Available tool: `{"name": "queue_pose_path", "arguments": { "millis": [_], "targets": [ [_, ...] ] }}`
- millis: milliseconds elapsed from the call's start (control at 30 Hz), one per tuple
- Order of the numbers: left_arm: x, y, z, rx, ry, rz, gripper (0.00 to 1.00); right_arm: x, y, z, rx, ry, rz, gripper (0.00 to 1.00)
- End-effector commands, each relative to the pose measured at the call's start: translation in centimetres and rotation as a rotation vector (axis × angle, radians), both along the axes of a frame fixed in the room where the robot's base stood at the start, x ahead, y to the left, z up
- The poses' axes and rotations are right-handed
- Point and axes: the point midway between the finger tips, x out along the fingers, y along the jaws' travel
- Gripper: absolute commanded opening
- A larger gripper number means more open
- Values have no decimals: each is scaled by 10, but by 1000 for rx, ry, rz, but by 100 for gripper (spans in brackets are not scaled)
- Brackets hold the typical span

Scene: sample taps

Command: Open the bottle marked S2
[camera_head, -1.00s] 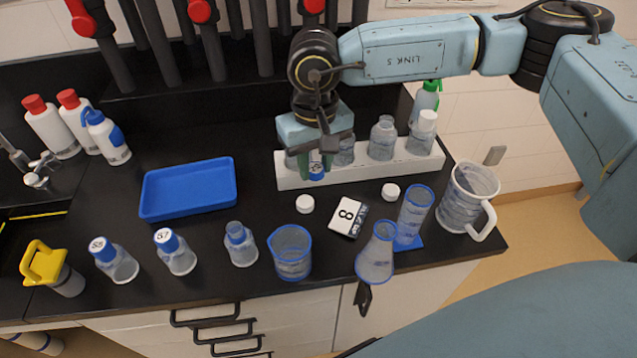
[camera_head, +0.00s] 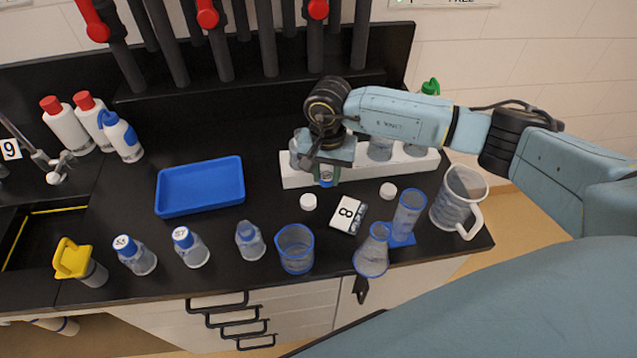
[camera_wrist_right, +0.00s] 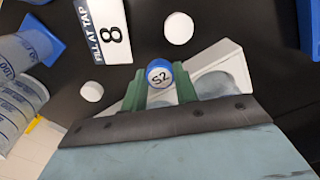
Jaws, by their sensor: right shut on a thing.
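The S2 bottle shows its blue cap with the S2 label (camera_wrist_right: 160,75) in the right wrist view. My right gripper (camera_wrist_right: 157,88) has a green finger on each side of this cap and is shut on it. In the head view my right gripper (camera_head: 327,176) points down at the left part of the white rack (camera_head: 412,170), with the blue cap (camera_head: 326,183) just showing under it. The bottle's body is hidden by the gripper, so I cannot tell whether cap and bottle are apart. My left gripper is not in view.
Two loose white caps (camera_head: 308,201) (camera_head: 388,190) and a card marked 8 (camera_head: 347,214) lie before the rack. A beaker (camera_head: 295,250), flask (camera_head: 371,255), cylinder (camera_head: 408,215) and jug (camera_head: 458,200) stand nearby. A blue tray (camera_head: 200,187) is left; the counter between is clear.

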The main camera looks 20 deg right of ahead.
Motion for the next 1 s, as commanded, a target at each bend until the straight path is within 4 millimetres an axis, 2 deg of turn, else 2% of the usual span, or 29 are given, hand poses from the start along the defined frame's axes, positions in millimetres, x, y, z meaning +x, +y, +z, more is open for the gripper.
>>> {"name": "queue_pose_path", "arguments": {
  "millis": [167, 400, 800, 833, 1000],
  "targets": [
    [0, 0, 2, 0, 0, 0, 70, 0, 0, -14, 0, 0, 1, 2],
    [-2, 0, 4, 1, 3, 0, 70, 0, 1, -45, 1, 1, 1, 2],
    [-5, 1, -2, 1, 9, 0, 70, 0, 0, -52, 0, -1, 3, 2],
    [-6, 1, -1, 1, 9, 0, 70, 0, 0, -51, 0, -1, 3, 32],
    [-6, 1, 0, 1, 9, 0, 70, 0, 0, -50, 0, -1, 2, 51]
  ]
}}
